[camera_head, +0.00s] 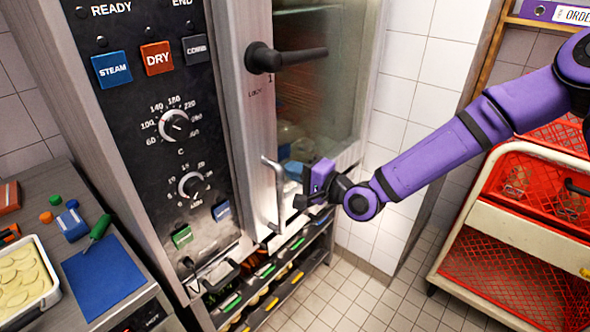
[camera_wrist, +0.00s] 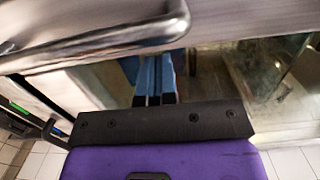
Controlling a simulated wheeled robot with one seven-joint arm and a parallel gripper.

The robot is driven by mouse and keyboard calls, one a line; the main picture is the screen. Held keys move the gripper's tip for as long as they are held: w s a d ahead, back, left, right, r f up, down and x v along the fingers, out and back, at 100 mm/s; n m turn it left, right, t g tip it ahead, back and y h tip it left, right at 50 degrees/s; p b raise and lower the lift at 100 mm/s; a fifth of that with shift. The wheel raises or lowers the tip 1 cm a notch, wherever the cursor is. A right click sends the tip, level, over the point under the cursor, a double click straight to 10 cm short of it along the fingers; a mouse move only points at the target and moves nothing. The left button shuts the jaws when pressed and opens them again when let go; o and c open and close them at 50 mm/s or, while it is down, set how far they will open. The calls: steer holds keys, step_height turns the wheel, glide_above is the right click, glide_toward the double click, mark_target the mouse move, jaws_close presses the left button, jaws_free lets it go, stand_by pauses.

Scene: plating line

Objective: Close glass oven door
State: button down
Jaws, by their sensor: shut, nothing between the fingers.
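The oven's glass door (camera_head: 325,70) stands right of the control panel in the head view. It has a black lever (camera_head: 290,58) near its top and a metal bar handle (camera_head: 274,192) lower on its pale frame. I cannot tell whether the door sits flush or is slightly ajar. My gripper (camera_head: 298,190) is shut and empty, just right of the bar handle, in front of the lower glass. In the wrist view the handle (camera_wrist: 100,40) crosses the upper left, and my shut fingers (camera_wrist: 154,80) point toward the glass. Contact with the door is unclear.
The control panel (camera_head: 155,100) with dials and buttons stands left of the door. A rack (camera_head: 275,285) is below the oven. A counter with a blue mat (camera_head: 103,280) and a food tray is at left. A red-basket cart (camera_head: 520,240) stands right. Tiled floor (camera_head: 375,300) lies between.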

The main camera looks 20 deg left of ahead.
steer(key=d+n+h, duration=0.5)
steer(key=d+h, duration=0.3)
steer(key=d, duration=1.3)
steer(key=d+r+t+h, duration=0.1)
steer(key=d+r+h, duration=0.65)
steer(key=d, duration=0.55)
steer(key=s+d+r+h, duration=0.2)
steer(key=s+d+r, duration=0.7)
steer(key=d+r, duration=0.1)
steer(key=s+d+r, duration=0.2)
steer(key=s, duration=0.5)
steer(key=s+d+r+m+g, duration=0.1)
steer(key=s+d+r, duration=0.2)
steer(key=s, duration=0.4)
steer(key=shift+s+d+r, duration=0.15)
steer(key=shift+s+d, duration=0.05)
